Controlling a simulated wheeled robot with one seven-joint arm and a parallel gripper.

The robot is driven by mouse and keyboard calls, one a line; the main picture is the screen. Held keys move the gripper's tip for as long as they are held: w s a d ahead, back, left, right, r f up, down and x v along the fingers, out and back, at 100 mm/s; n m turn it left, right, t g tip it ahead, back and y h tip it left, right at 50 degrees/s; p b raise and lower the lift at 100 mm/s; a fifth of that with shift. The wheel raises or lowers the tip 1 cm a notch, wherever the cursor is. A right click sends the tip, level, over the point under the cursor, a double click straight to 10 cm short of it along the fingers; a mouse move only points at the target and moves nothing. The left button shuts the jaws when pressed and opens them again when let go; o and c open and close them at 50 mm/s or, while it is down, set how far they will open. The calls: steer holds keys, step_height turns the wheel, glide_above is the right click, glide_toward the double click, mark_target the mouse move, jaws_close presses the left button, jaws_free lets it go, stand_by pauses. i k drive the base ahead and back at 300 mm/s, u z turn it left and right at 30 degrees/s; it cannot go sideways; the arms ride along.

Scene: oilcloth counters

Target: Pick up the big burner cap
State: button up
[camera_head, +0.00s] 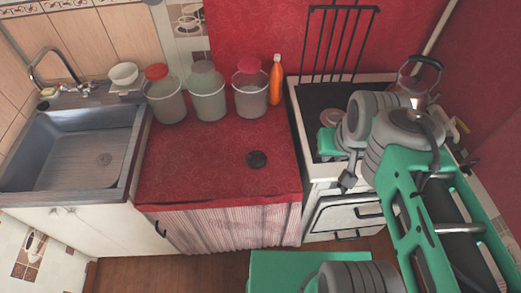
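A black round burner cap (257,159) lies flat on the red oilcloth counter (200,170), right of its middle and towards the front. Nothing covers it. My arm comes in from the lower right over the stove. What seems to be my gripper (347,181) is a small dark end hanging at the stove's front edge, to the right of the cap and apart from it. Its fingers are too small and partly hidden to tell whether they are open, and I see nothing held in it.
Several jars (208,98) and an orange bottle (276,82) stand along the counter's back. The sink (75,155) is at left. The counter around the cap is clear.

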mark_target(256, 158)
steer(key=z, duration=0.1)
steer(key=k, duration=1)
steer(key=u, duration=1.45)
steer(key=i, duration=1.45)
steer(key=z, duration=0.6)
